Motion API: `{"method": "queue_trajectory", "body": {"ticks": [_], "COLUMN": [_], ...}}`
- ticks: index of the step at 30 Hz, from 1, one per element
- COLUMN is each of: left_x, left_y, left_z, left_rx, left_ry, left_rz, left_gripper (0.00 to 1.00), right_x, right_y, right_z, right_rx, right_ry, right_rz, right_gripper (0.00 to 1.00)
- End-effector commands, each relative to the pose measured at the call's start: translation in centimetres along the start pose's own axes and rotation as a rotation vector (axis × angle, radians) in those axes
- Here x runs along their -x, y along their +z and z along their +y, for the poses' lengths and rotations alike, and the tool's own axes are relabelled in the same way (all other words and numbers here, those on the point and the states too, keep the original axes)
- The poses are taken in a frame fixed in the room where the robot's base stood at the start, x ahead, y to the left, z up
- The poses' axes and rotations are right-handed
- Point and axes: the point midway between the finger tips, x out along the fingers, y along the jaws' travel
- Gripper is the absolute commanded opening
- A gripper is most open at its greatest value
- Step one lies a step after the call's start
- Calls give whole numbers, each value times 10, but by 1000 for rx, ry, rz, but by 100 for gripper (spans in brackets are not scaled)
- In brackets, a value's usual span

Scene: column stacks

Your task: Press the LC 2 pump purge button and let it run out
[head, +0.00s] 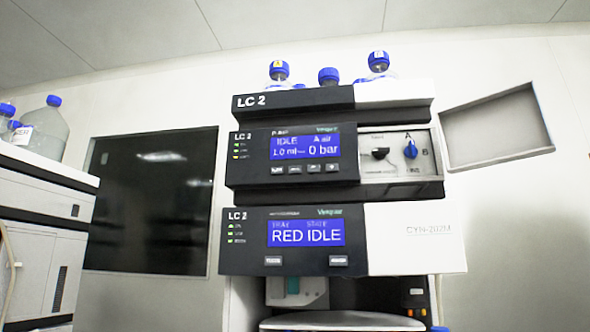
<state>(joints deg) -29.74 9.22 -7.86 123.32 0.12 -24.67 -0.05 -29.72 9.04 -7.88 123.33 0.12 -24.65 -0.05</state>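The LC 2 pump module (242,168) is the upper unit with a display in the stack at the centre of the head view. Its blue screen (304,146) reads IDLE, 1.0 ml and 0 bar, with a small line that looks like "A air". A row of several small dark buttons (304,169) sits under the screen. Their labels are too small to read, so I cannot tell which is purge. To the right, an uncovered panel holds a black knob (380,153) and a blue knob (410,149) between letters A and B. Neither gripper is in view.
A panel door (497,128) stands open to the right. Below the pump, another LC 2 module (243,258) shows RED IDLE and has two buttons. Blue-capped bottles (279,71) stand on top. Another instrument stack (40,245) with bottles is at the left. A dark panel (150,200) is on the wall.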

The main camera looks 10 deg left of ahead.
Motion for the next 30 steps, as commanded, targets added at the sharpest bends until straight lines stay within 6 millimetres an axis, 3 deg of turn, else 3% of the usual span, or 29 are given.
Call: {"method": "queue_trajectory", "body": {"ticks": [1,7,8,30], "left_x": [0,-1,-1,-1], "left_y": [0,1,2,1], "left_z": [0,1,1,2], "left_rx": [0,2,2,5], "left_ry": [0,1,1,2], "left_rz": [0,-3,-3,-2], "left_gripper": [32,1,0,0], "right_x": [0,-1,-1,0], "right_y": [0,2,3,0], "right_z": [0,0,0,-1], "right_rx": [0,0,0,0], "right_ry": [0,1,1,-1], "right_rz": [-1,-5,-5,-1], "right_gripper": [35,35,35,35]}}
